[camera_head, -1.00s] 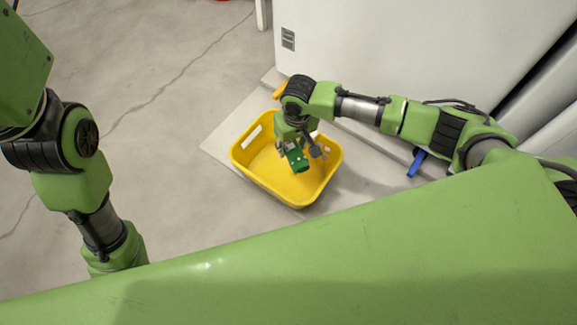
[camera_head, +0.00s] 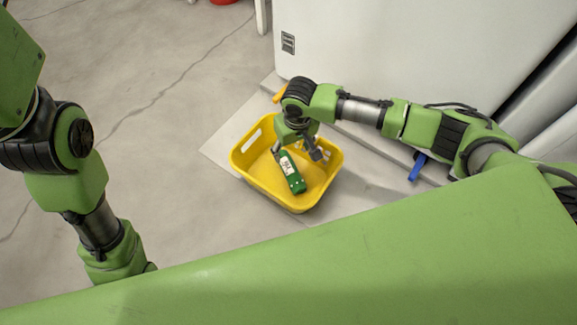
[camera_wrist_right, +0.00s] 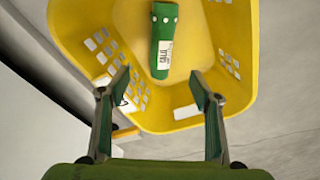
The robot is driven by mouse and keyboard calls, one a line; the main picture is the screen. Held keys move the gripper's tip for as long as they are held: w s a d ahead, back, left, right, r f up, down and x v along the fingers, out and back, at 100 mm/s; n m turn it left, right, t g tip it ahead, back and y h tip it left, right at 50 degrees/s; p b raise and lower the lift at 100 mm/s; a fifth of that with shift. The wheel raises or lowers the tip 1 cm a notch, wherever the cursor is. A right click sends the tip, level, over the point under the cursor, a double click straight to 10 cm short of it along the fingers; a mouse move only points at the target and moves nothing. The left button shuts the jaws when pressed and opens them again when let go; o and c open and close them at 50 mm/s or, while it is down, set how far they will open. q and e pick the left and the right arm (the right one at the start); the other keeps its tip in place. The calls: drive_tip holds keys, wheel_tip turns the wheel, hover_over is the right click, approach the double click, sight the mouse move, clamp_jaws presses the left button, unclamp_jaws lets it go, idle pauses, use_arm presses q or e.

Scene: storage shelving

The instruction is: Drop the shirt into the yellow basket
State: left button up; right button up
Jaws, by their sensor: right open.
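The shirt (camera_head: 292,172) is a green, rolled bundle with a white label, inside the yellow basket (camera_head: 247,166) on the floor. It also shows in the right wrist view (camera_wrist_right: 165,28), within the yellow basket (camera_wrist_right: 75,30). My right gripper (camera_head: 298,153) is over the basket, pointing down, with the shirt below and between its fingers. In the right wrist view my right gripper (camera_wrist_right: 160,76) is open, with clear gaps between both fingers and the shirt. My left arm comes down at the left; its gripper is hidden below the frame's green foreground.
A white cabinet (camera_head: 400,50) stands just behind the basket. A blue object (camera_head: 417,167) and an orange piece (camera_head: 279,93) are near its foot. Bare concrete floor (camera_head: 150,70) is clear to the left.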

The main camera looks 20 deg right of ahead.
wheel_tip(320, 180, up, 11)
drive_tip(key=s, duration=0.1)
drive_tip(key=shift+s+d, duration=0.1)
idle(0.5)
